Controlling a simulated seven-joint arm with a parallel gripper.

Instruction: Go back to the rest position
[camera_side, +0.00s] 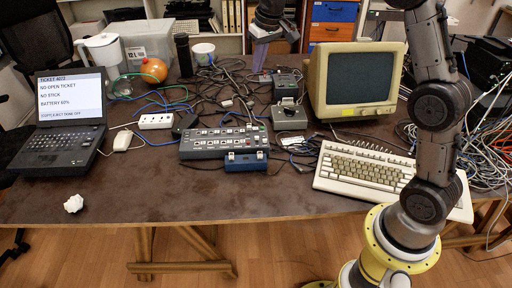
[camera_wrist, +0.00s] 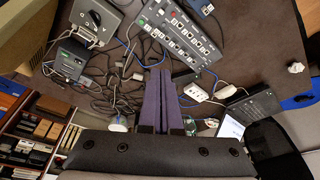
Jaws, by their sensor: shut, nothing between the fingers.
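My gripper (camera_side: 262,42) hangs over the back of the table in the side view, near the top middle. In the wrist view, its two purple fingers (camera_wrist: 161,74) lie side by side, shut and empty, above dark cables. My arm rises at the right of the side view, leaves the top edge, and its end comes back in at the top middle. The laptop (camera_side: 62,112) stands open at the left, showing "NO OPEN TICKET" and "NO STICK".
A grey switch panel (camera_side: 222,143) stands mid-table, with a blue box at its front. A CRT monitor (camera_side: 357,80) and keyboard (camera_side: 365,170) are at the right. Cables (camera_side: 225,85) tangle at the back. A white crumpled lump (camera_side: 73,203) lies at the front left; the front middle is clear.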

